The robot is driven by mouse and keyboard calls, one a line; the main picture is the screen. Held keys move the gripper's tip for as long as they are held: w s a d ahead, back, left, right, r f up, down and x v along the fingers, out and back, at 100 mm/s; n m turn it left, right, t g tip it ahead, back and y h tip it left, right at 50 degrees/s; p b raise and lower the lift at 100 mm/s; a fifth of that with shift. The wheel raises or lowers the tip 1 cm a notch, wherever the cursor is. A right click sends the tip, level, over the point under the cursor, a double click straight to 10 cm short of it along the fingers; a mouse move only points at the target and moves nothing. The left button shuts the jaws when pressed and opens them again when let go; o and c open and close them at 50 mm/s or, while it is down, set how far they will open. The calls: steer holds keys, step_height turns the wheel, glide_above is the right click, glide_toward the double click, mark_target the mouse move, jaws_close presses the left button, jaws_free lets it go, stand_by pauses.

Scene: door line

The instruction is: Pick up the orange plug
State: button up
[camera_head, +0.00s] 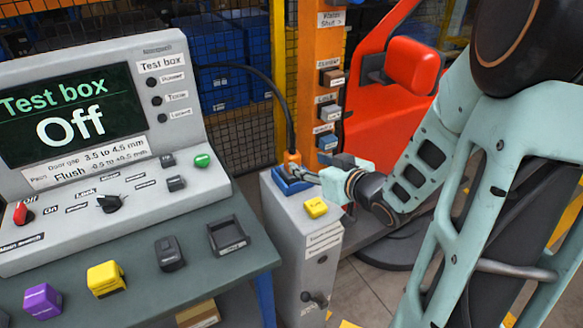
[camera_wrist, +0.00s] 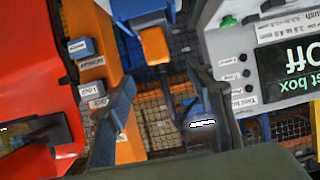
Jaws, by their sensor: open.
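The orange plug (camera_head: 292,158) stands upright at a blue holder (camera_head: 290,183) on top of a grey pedestal. A black cable rises from it and arcs left behind the test box. My gripper (camera_head: 308,177) is just right of the plug, its fingertips close to it. In the wrist view, which is upside down, the plug (camera_wrist: 154,46) shows above the gap between the two open fingers (camera_wrist: 163,82), below the blue holder (camera_wrist: 143,9). The fingers are apart with nothing held between them. I cannot tell whether a fingertip touches the plug.
A yellow labelled block (camera_head: 316,208) sits on the pedestal (camera_head: 281,232) just in front of the holder. The test box (camera_head: 150,85), reading Off, stands left on a bench with small coloured blocks. An orange post (camera_head: 316,90) and a red door (camera_head: 372,112) stand behind.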

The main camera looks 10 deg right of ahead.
mark_target(296, 157)
steer(key=x, duration=0.5)
steer(key=shift+f+b, duration=0.1)
steer(key=shift+b, duration=0.25)
steer(key=shift+x, duration=2.85)
steer(key=shift+d, duration=0.2)
jaws_close()
